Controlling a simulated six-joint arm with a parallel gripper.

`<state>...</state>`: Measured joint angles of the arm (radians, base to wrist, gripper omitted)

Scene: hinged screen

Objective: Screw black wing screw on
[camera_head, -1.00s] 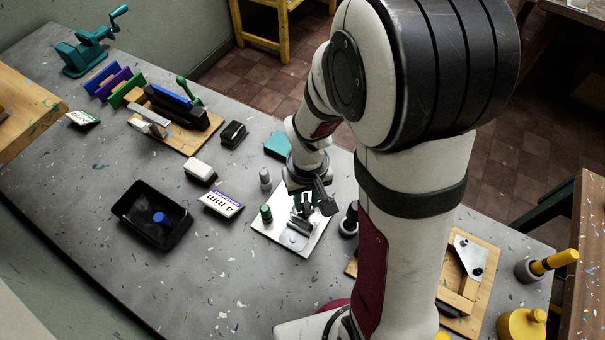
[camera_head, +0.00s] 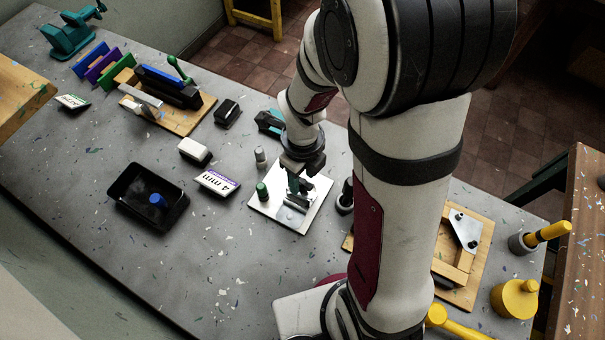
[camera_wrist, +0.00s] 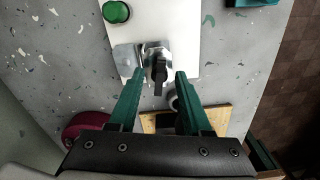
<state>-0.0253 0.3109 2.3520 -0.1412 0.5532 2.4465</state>
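The black wing screw (camera_wrist: 159,74) shows in the wrist view on a round metal part of the hinge (camera_wrist: 127,54), on the white plate (camera_wrist: 182,20). Its wing is seen nearly edge-on, and how deep it is threaded cannot be told. My gripper (camera_wrist: 160,75) has two green fingers, one on each side of the wing screw, with a visible gap on both sides. It is open and holds nothing. In the head view my gripper (camera_head: 299,182) is over the white plate (camera_head: 318,205) and hides the wing screw.
A green-capped post (camera_head: 262,191) stands on the plate's left edge, with a grey-capped one (camera_head: 260,157) behind it. A black tray (camera_head: 125,195) with a blue knob (camera_head: 157,201) and a 4 mm label (camera_head: 216,182) lie left. A dark round object (camera_head: 345,196) stands close right.

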